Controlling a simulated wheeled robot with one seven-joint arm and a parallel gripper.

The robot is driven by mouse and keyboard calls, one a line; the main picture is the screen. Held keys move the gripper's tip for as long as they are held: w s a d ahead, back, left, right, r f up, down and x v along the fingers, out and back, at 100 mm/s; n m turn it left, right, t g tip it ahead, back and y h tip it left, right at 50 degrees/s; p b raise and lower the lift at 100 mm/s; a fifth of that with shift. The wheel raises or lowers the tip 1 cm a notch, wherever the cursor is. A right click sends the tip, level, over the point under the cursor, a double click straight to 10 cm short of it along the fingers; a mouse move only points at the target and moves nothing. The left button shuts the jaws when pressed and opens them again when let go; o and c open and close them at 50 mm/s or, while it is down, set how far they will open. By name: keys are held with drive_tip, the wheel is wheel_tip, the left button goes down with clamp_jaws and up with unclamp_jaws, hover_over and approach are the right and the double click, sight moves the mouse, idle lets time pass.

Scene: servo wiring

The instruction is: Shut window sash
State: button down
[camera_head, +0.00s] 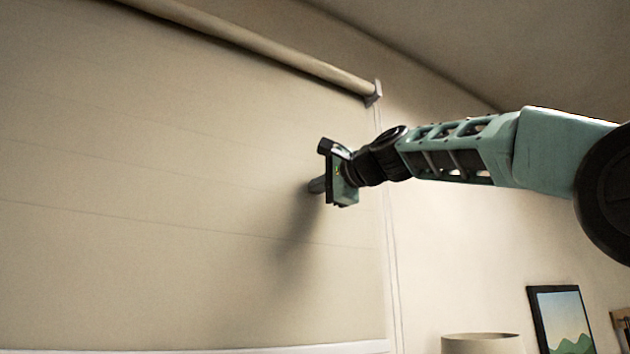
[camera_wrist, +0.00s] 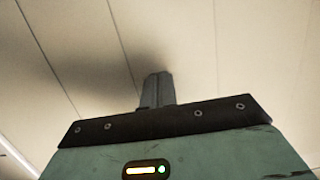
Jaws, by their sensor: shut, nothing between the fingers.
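The window sash does not show. A lowered beige roller blind (camera_head: 150,180) covers the window area, hanging from a roller tube (camera_head: 270,50) along the top. My gripper (camera_head: 317,186) is in front of the blind near its right side, with its fingers pointing at the fabric. In the wrist view the fingers (camera_wrist: 157,88) are together and empty, with the pale blind (camera_wrist: 215,45) filling the view beyond them. A shadow falls on the blind beside the fingertips. I cannot tell whether they touch the fabric.
A white frame edge (camera_head: 240,349) runs below the blind. A bracket (camera_head: 374,94) holds the roller's right end, with thin cord lines (camera_head: 391,250) below it. A lampshade (camera_head: 482,343) and a framed picture (camera_head: 561,320) are at the lower right.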

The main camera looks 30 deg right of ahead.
drive_tip(key=w+a+p, duration=0.5)
drive_tip(key=w, duration=0.1)
drive_tip(key=shift+a, duration=0.3)
